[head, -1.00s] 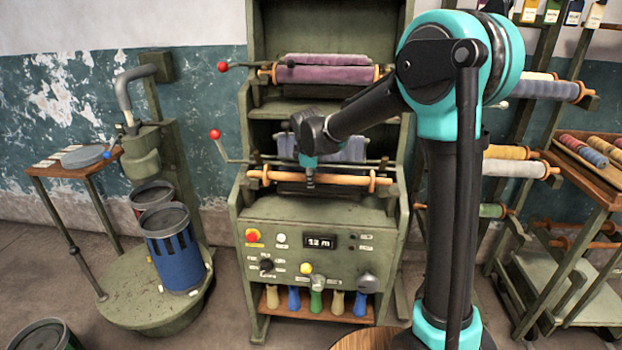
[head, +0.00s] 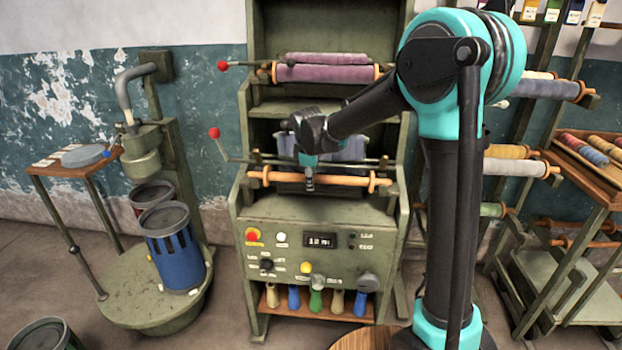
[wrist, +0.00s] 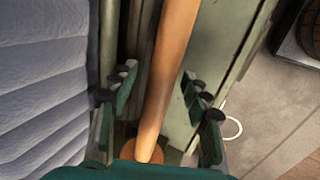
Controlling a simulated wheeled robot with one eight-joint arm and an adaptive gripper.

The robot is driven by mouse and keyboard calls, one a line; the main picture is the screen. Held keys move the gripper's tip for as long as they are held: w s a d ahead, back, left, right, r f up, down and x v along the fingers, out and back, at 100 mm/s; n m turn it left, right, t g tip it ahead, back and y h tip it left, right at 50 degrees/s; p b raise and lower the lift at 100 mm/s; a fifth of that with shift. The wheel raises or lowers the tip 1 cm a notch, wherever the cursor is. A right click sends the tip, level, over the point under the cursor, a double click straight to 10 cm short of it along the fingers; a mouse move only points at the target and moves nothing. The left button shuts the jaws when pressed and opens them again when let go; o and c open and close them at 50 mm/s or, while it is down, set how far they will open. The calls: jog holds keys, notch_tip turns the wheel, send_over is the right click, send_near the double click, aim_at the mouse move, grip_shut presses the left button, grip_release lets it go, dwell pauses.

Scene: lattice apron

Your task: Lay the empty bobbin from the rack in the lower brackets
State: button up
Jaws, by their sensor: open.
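The empty bobbin (head: 345,180) is a bare orange-brown wooden roller with flanged ends. It lies level across the lower front of the green machine, at the lower brackets (head: 388,172). Whether both ends are fully seated is too small to tell. My gripper (head: 310,183) is at the bobbin, left of its middle. In the wrist view the bobbin (wrist: 168,75) runs lengthwise between the spread fingers of my gripper (wrist: 160,100), with gaps on both sides. The fingers are open and not clamped on it.
Pale bluish cloth (head: 350,148) hangs behind the bobbin, also close on the left in the wrist view (wrist: 40,90). A red-knobbed lever (head: 215,133) sticks out left. A mauve roll (head: 325,73) sits above. The rack (head: 550,170) with wound bobbins stands right.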

jog(key=v, duration=1.1)
jog(key=shift+s+r, duration=0.2)
jog(key=shift+r, duration=0.05)
jog(key=s+d+f+m, duration=0.5)
jog(key=d, duration=0.4)
jog(key=s+d+f+m, duration=0.4)
jog(key=s+d+f, duration=0.15)
jog(key=d, duration=0.35)
jog(key=s+d+f+m, duration=0.4)
jog(key=s+f, duration=0.1)
jog(key=s, duration=0.2)
jog(key=s+d+f+m, duration=0.4)
jog(key=s+f, duration=0.1)
jog(key=s, duration=0.2)
jog(key=shift+s+m, duration=0.3)
jog(key=shift+s, duration=0.05)
